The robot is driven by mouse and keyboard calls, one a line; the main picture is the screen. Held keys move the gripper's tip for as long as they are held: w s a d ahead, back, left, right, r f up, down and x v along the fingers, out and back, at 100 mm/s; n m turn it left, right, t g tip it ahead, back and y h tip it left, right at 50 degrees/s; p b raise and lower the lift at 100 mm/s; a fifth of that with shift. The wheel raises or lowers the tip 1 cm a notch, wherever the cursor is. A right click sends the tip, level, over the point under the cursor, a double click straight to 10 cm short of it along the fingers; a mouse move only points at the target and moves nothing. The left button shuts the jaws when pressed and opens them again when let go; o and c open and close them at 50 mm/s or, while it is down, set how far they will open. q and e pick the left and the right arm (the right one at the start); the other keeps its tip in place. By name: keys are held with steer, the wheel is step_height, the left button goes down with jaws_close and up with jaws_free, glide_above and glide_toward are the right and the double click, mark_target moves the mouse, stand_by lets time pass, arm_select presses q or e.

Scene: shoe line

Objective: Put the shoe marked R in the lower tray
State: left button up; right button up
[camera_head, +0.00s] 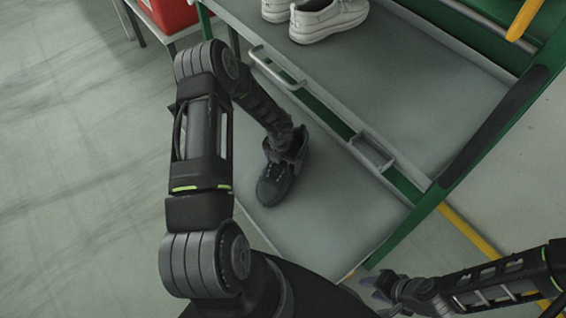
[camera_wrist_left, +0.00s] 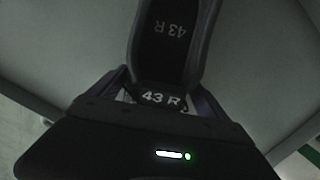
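A dark shoe (camera_head: 273,188) is at the left end of the lower tray (camera_head: 335,225), toe toward the lower left in the head view. In the left wrist view the shoe (camera_wrist_left: 178,45) shows "43 R" on its insole and heel tab. My left gripper (camera_head: 290,146) is at the shoe's heel, with its fingers on both sides of the heel in the wrist view. It looks closed around the heel; whether the sole touches the tray is hard to tell. My right gripper (camera_head: 385,287) is at the bottom right, away from the shoe, and its finger gap is unclear.
A pair of light shoes (camera_head: 327,17) stands on the upper shelf (camera_head: 420,90). A handle (camera_head: 277,67) and a small grey holder (camera_head: 372,152) sit along the green frame. A red bin (camera_head: 172,14) is at the top left. The lower tray's right part is bare.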

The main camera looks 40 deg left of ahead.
arm_select(q)
steer(key=shift+o, duration=1.2)
steer(key=r+p, duration=0.1)
steer(key=r, duration=0.3)
steer(key=s+r+p, duration=0.1)
steer(key=r, duration=0.3)
steer(key=r+p, duration=0.1)
steer(key=r, duration=0.3)
steer(key=shift+s+d+r+p, duration=0.1)
steer(key=shift+s+p, duration=0.15)
steer(key=shift+p, duration=0.05)
